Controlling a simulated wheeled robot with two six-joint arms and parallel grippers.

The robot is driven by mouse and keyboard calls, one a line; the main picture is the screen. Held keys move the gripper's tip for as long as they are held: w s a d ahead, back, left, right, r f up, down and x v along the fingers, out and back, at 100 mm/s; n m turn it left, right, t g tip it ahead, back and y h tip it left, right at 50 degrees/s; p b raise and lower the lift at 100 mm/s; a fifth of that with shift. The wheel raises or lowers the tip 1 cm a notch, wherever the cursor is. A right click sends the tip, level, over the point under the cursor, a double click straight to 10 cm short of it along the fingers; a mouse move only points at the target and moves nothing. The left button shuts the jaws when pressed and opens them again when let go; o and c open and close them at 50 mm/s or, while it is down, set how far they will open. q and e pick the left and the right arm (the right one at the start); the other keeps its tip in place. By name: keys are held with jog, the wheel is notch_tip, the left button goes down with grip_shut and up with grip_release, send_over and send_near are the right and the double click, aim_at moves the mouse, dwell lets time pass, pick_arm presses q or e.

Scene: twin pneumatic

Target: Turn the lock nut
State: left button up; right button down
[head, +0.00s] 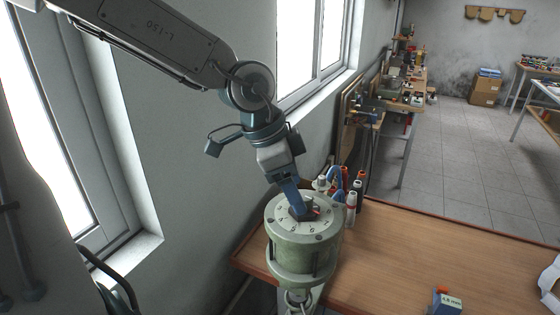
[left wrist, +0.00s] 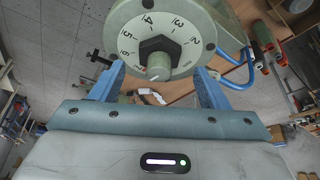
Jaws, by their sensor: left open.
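A dark hexagonal lock nut (left wrist: 157,50) sits at the middle of a white dial (left wrist: 182,66) marked with numbers, with a pale stem end (left wrist: 158,74) in front of it. The dial caps a pale green cylindrical housing (head: 302,246), seen upright in the head view. My left gripper (head: 298,208) reaches down onto the dial top, and its blue fingers hide part of the nut there. In the left wrist view this gripper (left wrist: 160,80) is open, its fingers apart on either side below the nut; I cannot tell whether they touch the dial. My right gripper is not in view.
The housing is at the near left end of a wooden table (head: 420,245). Several bottles (head: 351,206) and a blue tube (head: 334,174) stand close behind it. The table's middle is clear. Wall and windows are close on the left.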

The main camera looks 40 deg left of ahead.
pick_arm(q)
jog(key=b+v, duration=0.2)
jog(key=v, duration=0.5)
jog(key=shift+r+b, duration=0.3)
jog(key=shift+r, duration=0.05)
jog(key=shift+s, duration=0.1)
